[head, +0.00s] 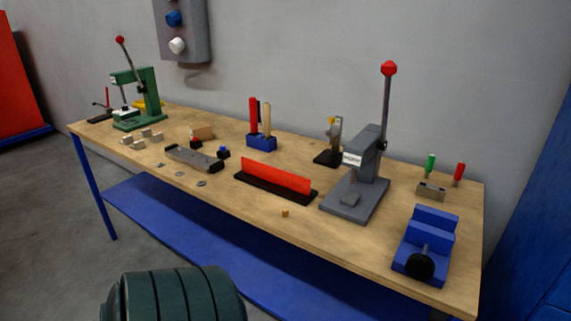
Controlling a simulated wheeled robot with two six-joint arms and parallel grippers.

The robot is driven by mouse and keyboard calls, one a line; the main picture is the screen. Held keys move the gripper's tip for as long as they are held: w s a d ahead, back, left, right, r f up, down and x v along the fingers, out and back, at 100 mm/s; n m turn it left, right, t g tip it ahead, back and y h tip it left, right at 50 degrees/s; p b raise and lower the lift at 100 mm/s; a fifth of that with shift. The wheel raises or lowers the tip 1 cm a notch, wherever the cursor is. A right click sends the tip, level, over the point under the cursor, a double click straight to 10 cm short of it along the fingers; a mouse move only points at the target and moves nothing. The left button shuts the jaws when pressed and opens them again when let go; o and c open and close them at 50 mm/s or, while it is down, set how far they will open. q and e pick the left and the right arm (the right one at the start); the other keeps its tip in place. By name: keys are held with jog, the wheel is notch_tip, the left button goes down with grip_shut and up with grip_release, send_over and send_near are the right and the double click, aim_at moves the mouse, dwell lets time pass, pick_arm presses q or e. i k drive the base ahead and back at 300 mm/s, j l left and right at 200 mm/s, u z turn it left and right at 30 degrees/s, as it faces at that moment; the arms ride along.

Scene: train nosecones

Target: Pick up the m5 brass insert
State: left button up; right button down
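A very small brass-coloured piece (285,213), which looks like the m5 brass insert, is on the wooden bench top (235,211) near its front edge. It sits in front of the red bar on a black base (273,176) and to the left of the grey press. Nothing touches it. It is too small in the head view to make out its thread or size. Neither of my grippers shows in this view.
A grey arbor press (357,180) and a blue vise (427,243) stand to the right. A grey fixture (194,158) and several washers lie left. A green press (139,100) stands far left. A dark green ribbed cylinder (175,295) is before the bench.

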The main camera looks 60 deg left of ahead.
aim_at(284, 212)
jog(key=u, duration=1.95)
